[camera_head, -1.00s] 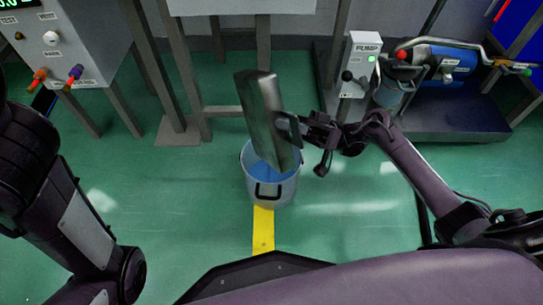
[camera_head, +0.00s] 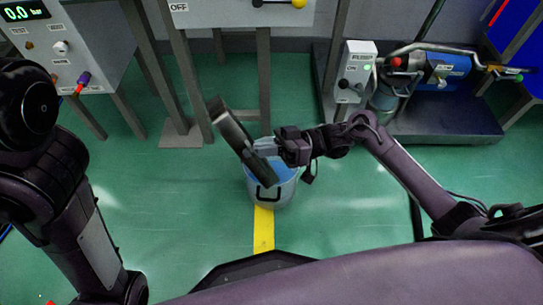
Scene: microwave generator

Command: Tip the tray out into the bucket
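The metal tray (camera_head: 236,133) is held up in the air, steeply tilted, with its lower right end over the bucket. The bucket (camera_head: 272,192) is grey with a dark handle and stands on the floor; blue shows inside it. My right gripper (camera_head: 268,146) reaches in from the right and is shut on the tray at its right side. The fingertips are partly hidden against the tray. My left arm runs down the left edge of the view, and its gripper is not in view.
A yellow floor strip (camera_head: 264,230) runs toward me from the bucket. A pump box (camera_head: 355,72) and a blue machine (camera_head: 444,70) on a dark platform (camera_head: 450,122) stand at the right. A grey panel box (camera_head: 65,50) stands at upper left. Green floor is clear around the bucket.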

